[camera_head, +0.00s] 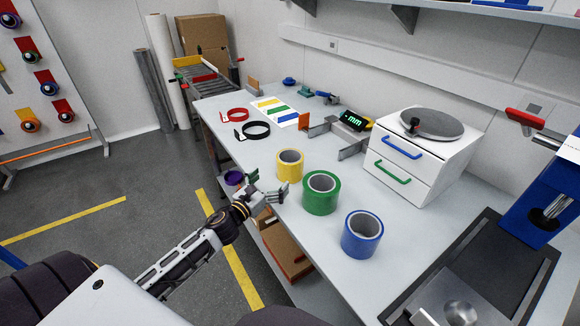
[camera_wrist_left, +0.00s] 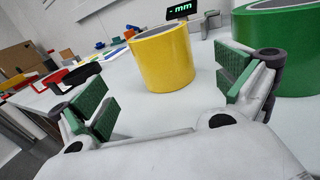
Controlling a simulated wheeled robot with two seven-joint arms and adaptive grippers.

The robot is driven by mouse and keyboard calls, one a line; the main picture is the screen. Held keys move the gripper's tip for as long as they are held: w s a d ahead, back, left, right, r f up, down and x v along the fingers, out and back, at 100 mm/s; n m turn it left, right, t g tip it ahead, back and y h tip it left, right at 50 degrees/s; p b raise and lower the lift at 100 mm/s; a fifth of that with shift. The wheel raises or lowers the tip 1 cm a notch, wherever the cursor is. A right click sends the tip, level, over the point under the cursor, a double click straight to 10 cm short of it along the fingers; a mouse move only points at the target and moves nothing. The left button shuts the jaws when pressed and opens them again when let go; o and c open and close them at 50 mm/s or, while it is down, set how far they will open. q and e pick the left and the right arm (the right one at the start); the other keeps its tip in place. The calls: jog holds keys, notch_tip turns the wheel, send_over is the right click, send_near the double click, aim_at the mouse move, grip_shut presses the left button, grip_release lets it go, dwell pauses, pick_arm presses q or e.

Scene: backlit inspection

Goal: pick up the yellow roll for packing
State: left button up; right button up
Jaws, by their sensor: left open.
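The yellow roll (camera_head: 289,165) stands upright on the white workbench, first in a row of three rolls. In the left wrist view the yellow roll (camera_wrist_left: 163,58) is ahead of the jaws, between the two fingers and apart from both. My left gripper (camera_head: 268,193) is open and empty at the bench's front edge, just in front of the yellow roll. In the left wrist view its green-padded fingers (camera_wrist_left: 165,98) are spread wide. My right gripper is not in view.
The green roll (camera_head: 321,193) stands close to the right of the yellow one; the blue roll (camera_head: 363,235) is farther right. Behind are a caliper with display (camera_head: 352,121) and a white drawer unit (camera_head: 420,155).

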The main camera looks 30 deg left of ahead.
aim_at(282, 171)
pick_arm(q)
jog(key=shift+w+d, duration=0.1)
jog(key=shift+w, duration=0.85)
jog(key=shift+w+d, duration=0.1)
jog(key=shift+w, duration=0.95)
jog(key=shift+w+d, duration=0.2)
jog(key=shift+w, duration=0.9)
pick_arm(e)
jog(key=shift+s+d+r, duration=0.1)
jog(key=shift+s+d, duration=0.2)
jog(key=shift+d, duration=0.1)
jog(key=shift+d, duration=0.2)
